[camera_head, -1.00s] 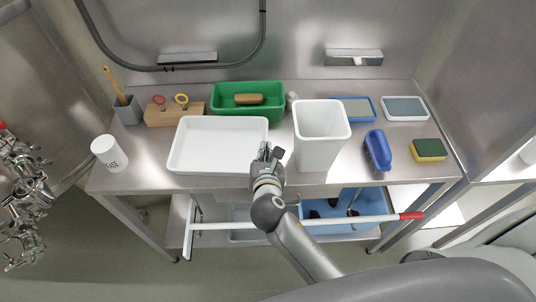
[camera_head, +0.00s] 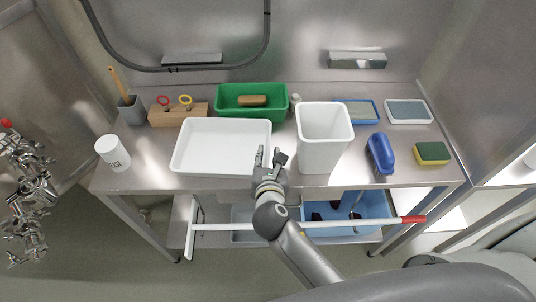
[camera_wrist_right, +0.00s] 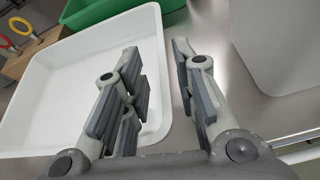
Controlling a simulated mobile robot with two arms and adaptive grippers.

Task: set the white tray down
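The white tray (camera_head: 222,141) lies flat on the steel table, left of the middle, in the head view. Its right wall and corner show in the wrist view (camera_wrist_right: 75,85). My right gripper (camera_head: 268,156) is at the tray's front right corner. In the wrist view the right gripper (camera_wrist_right: 158,58) has its fingers apart, with the tray's right rim showing between them. Whether a finger touches the tray I cannot tell. My left gripper is not in view.
A tall white bin (camera_head: 322,140) stands close right of my right gripper. A green tub (camera_head: 222,111) with a brown brush is behind the tray. A white cup (camera_head: 112,153) is to the left. A blue brush (camera_head: 380,153) and sponge (camera_head: 431,153) are to the right.

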